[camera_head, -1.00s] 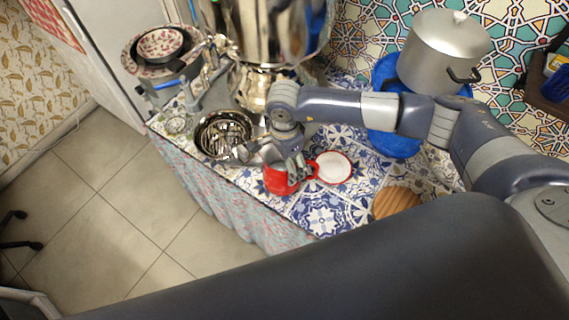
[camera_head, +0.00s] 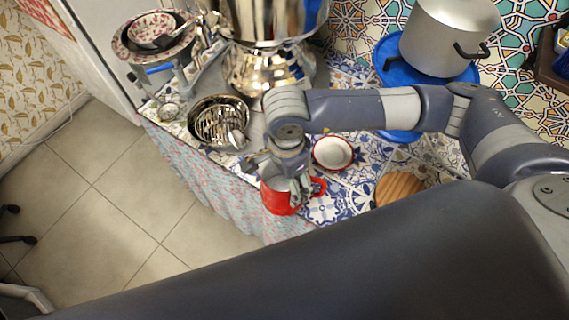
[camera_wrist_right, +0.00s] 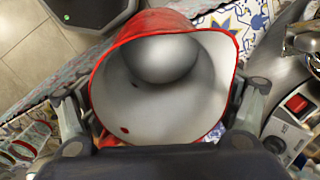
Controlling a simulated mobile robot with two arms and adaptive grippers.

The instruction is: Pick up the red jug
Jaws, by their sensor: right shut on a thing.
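The red jug (camera_head: 279,200) has a white inside and a red handle on its right side. It appears above the counter's front edge and seems raised off the tiles. My right gripper (camera_head: 286,180) is shut on it from above. In the right wrist view, the jug (camera_wrist_right: 112,62) fills the middle, its open mouth facing the camera, with one finger on each side. My left gripper is not in view.
A white red-rimmed dish (camera_head: 333,153) lies behind the jug. A metal bowl (camera_head: 220,122) is to its left, the shiny samovar (camera_head: 266,68) behind. A round wooden board (camera_head: 397,188) lies right. A grey pot (camera_head: 445,38) stands on a blue stand. Open floor is front left.

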